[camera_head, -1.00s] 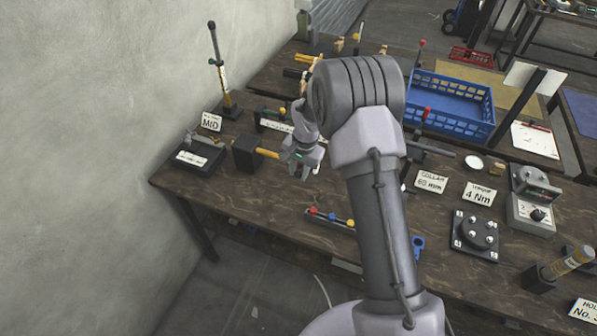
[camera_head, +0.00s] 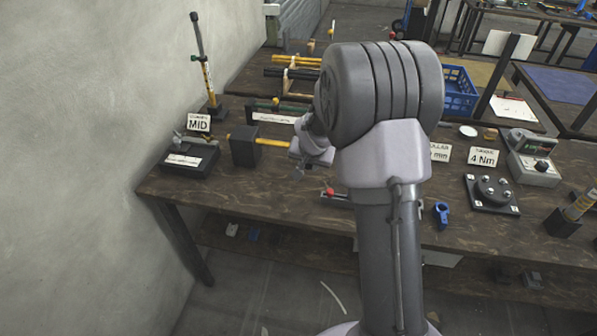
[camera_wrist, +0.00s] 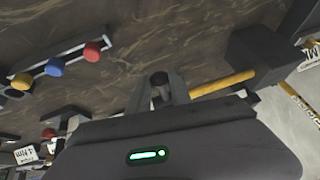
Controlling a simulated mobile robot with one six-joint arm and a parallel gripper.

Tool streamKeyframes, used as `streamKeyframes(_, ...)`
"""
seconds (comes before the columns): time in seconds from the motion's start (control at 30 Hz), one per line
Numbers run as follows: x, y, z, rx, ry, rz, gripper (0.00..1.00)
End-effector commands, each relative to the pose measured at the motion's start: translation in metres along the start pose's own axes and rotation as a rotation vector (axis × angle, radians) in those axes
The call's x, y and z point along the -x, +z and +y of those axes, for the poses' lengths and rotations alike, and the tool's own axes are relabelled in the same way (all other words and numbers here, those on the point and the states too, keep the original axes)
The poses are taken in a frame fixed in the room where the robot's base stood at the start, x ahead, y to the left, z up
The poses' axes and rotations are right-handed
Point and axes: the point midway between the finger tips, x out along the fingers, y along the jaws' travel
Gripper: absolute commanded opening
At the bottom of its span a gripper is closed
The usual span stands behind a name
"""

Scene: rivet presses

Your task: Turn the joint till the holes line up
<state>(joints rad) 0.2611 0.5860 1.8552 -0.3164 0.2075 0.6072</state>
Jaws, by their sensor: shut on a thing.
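My gripper (camera_wrist: 159,92) is shut on a small dark round-ended piece (camera_wrist: 159,79), which shows between its fingers in the wrist view. A yellow bar (camera_wrist: 222,84) runs from a black block (camera_wrist: 258,55) to beside the right finger. I cannot tell whether the dark piece belongs to this bar. In the head view the black block (camera_head: 246,153) stands on the bench, with the yellow bar (camera_head: 274,143) pointing right toward my gripper (camera_head: 300,168). My arm hides part of that area. I cannot make out any holes to compare.
A dark fixture (camera_head: 190,160) with a MID card (camera_head: 199,124) stands left of the block. A rail with red (camera_wrist: 91,52), blue (camera_wrist: 55,66) and yellow (camera_wrist: 22,81) knobs lies nearby. A blue crate (camera_head: 459,92) is behind my arm. The front left of the bench is clear.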

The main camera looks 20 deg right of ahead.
Motion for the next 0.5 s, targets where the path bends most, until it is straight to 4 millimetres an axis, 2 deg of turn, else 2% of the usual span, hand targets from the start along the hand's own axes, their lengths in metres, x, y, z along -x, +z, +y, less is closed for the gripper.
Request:
streamKeyframes(0.4, -0.0013, 0.0004, 0.0023, 0.002, 0.001, 0.002, 0.0)
streamKeyframes(0.43, -0.0013, 0.0004, 0.0023, 0.002, 0.001, 0.002, 0.27)
streamKeyframes(0.5, -0.0013, 0.0003, 0.0024, 0.002, 0.001, 0.002, 0.41)
